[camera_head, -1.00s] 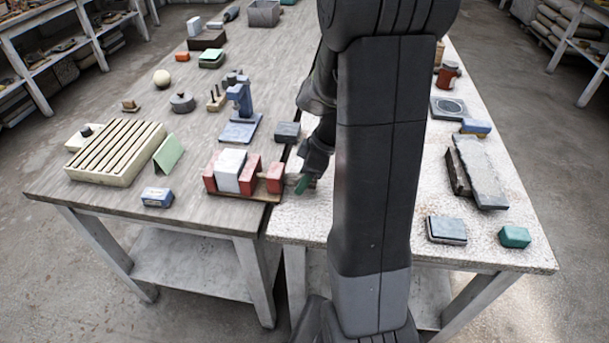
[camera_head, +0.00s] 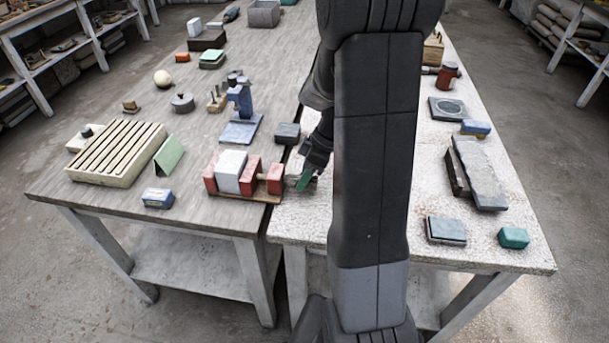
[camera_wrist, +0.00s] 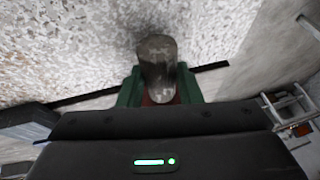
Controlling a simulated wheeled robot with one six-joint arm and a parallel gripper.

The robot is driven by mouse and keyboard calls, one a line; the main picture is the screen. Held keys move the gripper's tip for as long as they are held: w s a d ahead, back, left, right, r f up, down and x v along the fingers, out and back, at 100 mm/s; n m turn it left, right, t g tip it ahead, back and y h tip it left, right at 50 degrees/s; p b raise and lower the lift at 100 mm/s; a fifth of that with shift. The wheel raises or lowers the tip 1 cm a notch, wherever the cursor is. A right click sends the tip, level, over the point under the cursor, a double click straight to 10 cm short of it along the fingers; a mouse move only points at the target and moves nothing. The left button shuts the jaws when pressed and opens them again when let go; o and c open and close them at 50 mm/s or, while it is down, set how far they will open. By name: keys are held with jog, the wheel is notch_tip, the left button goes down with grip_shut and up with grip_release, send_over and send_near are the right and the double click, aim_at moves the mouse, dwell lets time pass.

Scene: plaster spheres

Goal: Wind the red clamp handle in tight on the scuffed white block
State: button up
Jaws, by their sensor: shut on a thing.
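The clamp stands near the front right corner of the wooden table, with a red fixed jaw (camera_head: 210,178) at its left and a red sliding jaw (camera_head: 250,178) at its right. The white block (camera_head: 229,172) sits upright between them; any thin gap is too small to tell. A rod runs right from the sliding jaw through a red end block (camera_head: 274,179). My gripper (camera_head: 305,179) is at the clamp's right end. In the wrist view its green fingers (camera_wrist: 160,92) are shut around a grey-brown rounded bar (camera_wrist: 157,65), with red behind it, apparently the handle.
A dark grey block (camera_head: 287,133) lies just behind the clamp's right end. A blue stand (camera_head: 240,120) is behind the clamp, and a green folded card (camera_head: 168,155) and slatted cream block (camera_head: 116,152) are to the left. The speckled table (camera_head: 300,220) is clear in front.

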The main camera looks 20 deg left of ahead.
jog(key=g, duration=0.1)
jog(key=g+p, duration=0.1)
jog(key=g, duration=0.1)
jog(key=m+g+p, duration=0.1)
jog(key=g, duration=0.1)
jog(key=shift+w+a+f+h, duration=0.1)
jog(key=shift+w+f+h, duration=0.05)
jog(key=shift+w+h, duration=0.25)
jog(key=g, duration=0.1)
jog(key=m+g, duration=0.1)
jog(key=g, duration=0.3)
jog(key=shift+w+f+p, duration=0.2)
jog(key=shift+f+p, duration=0.1)
jog(key=shift+m, duration=0.3)
jog(key=o, duration=1)
jog(key=shift+c, duration=0.2)
jog(key=shift+w, duration=0.1)
